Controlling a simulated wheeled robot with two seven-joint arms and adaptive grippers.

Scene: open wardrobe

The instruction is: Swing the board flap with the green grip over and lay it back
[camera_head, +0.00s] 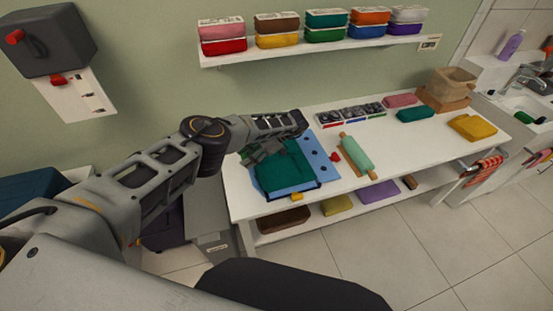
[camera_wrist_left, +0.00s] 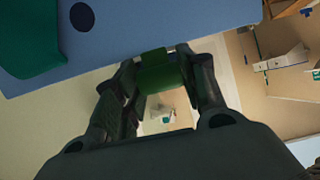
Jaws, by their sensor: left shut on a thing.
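The blue folding board (camera_head: 313,149) lies near the left end of the white table, with a dark green cloth (camera_head: 284,172) on it. In the left wrist view, the board's blue panel (camera_wrist_left: 150,28) fills the top, with a dark round spot on it and part of the green cloth (camera_wrist_left: 25,50) at the left. My left gripper (camera_head: 262,150) is at the board's far left edge. It is shut on the green grip (camera_wrist_left: 160,75), which shows between the fingers at the panel's edge. My right gripper is not in view.
A yellow grip (camera_head: 297,196) is at the board's front edge. A divided tray (camera_head: 350,114) stands behind. A wall shelf (camera_head: 310,47) with folded cloths hangs above.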

